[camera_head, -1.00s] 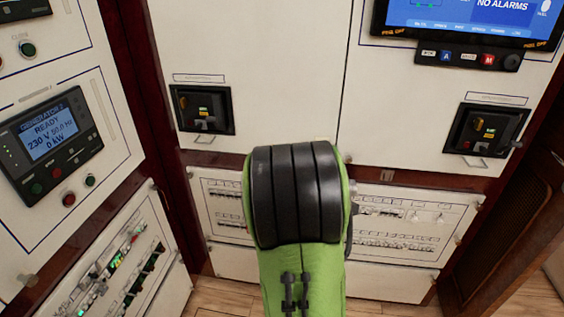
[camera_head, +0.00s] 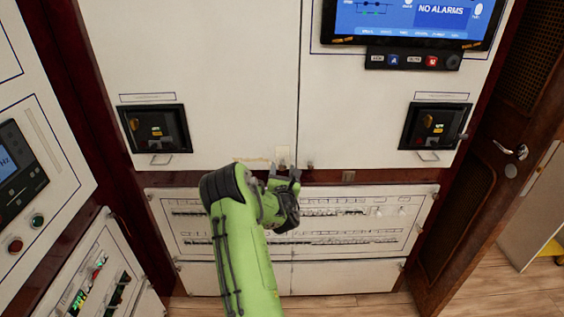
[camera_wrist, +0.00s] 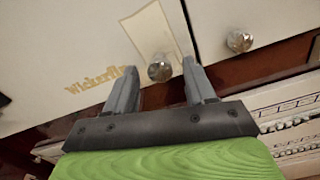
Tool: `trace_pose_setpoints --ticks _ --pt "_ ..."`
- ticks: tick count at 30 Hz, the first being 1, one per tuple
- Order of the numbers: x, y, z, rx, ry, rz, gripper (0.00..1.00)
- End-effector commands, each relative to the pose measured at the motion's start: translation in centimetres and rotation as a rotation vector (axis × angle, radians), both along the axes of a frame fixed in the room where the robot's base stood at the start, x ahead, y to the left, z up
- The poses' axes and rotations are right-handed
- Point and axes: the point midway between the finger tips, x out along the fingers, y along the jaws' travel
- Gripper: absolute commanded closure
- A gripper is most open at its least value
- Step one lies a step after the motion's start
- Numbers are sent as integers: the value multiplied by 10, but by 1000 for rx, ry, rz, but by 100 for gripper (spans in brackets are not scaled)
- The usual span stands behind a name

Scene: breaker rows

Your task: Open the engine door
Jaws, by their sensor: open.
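Two white cabinet doors meet at a vertical seam above the breaker rows, the left door (camera_head: 215,60) and the right door (camera_head: 345,115). No readable label marks either one as the engine door. In the wrist view, a round metal knob (camera_wrist: 160,70) sits at the left door's lower corner, by a cream patch (camera_wrist: 152,33). A second knob (camera_wrist: 240,40) is to its right, on the right door. My gripper (camera_head: 283,174) is open, its fingers pointing at the doors; it also shows in the wrist view (camera_wrist: 160,76). The first knob appears between the fingertips; contact cannot be told.
A breaker panel (camera_head: 340,205) with several rows lies below the doors. Black switch units (camera_head: 155,129) and (camera_head: 436,127) sit on each door. A screen (camera_head: 412,16) is at upper right. A brown door (camera_head: 480,180) with a lever handle stands at right; wooden floor (camera_head: 480,285) shows below.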

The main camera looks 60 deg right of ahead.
Motion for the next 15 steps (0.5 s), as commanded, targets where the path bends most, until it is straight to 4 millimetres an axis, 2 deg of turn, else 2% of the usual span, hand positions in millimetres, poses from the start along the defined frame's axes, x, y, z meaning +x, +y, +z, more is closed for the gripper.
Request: trace_pose_setpoints --ticks 5,13,15 --pt "9 -18 -1 0 -1 -1 46" --pt "10 -20 -1 1 -1 -1 46" --pt "10 -20 -1 1 -1 -1 56"
